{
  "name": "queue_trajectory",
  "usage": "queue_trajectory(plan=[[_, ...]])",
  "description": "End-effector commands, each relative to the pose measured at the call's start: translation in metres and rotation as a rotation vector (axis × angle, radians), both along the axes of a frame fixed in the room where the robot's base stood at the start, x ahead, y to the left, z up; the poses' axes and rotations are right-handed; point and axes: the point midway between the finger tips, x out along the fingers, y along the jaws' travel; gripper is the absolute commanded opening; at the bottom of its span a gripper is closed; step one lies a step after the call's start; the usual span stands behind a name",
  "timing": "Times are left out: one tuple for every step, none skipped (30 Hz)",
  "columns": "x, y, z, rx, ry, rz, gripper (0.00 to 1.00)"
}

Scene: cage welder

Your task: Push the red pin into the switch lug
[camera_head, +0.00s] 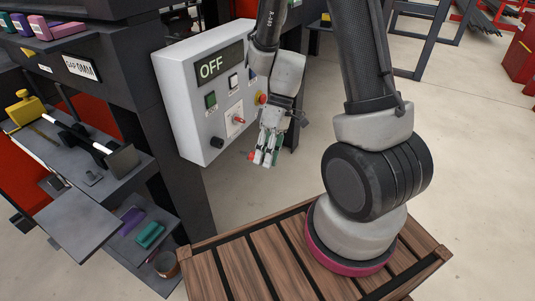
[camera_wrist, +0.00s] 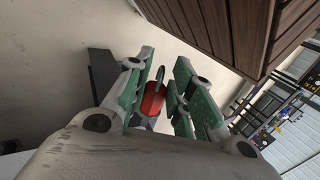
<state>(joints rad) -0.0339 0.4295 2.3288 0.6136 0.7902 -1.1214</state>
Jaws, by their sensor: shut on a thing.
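My gripper (camera_head: 264,160) is in front of the lower right of a grey control box (camera_head: 190,105), pointing down. It is shut on the red pin, whose red end (camera_head: 251,155) shows at the left of the fingertips. In the wrist view the red pin (camera_wrist: 153,99) sits between the green-padded fingers, with a thin dark loop beside it. The switch (camera_head: 238,119), a red handle on a pale plate, is on the box face above and left of my gripper. Its lug is too small to make out. The pin is apart from the switch.
The box display (camera_head: 209,68) reads OFF. A green button (camera_head: 211,100), a white button (camera_head: 233,81) and a black knob (camera_head: 217,143) are on its face. A red button (camera_head: 262,98) is close beside my arm. Shelves with parts stand at left. A slatted wooden platform (camera_head: 210,271) is below.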

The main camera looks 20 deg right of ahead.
Motion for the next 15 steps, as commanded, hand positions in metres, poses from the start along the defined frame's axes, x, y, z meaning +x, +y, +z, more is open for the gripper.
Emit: queue_trajectory(plan=[[0.0,0.0,0.0,0.0,0.0,0.0,0.0],[0.0,0.0,0.0,0.0,0.0,0.0,0.0],[0.0,0.0,0.0,0.0,0.0,0.0,0.0],[0.0,0.0,0.0,0.0,0.0,0.0,0.0],[0.0,0.0,0.0,0.0,0.0,0.0,0.0],[0.0,0.0,0.0,-0.001,-0.001,0.0,0.0],[0.0,0.0,0.0,-0.001,-0.001,0.0,0.0],[0.0,-0.001,0.0,-0.002,-0.001,-0.001,0.0],[0.001,0.0,0.0,-0.002,-0.001,0.0,0.0],[0.002,0.001,0.0,-0.002,-0.001,0.0,0.0],[0.003,0.002,0.0,-0.001,-0.002,0.001,0.0],[0.005,0.004,0.0,-0.001,0.0,0.001,0.0],[0.007,0.005,0.0,-0.001,0.0,0.001,0.0],[0.009,0.007,0.0,-0.001,0.0,0.001,0.0],[0.013,0.009,0.0,-0.001,-0.002,0.001,0.0]])
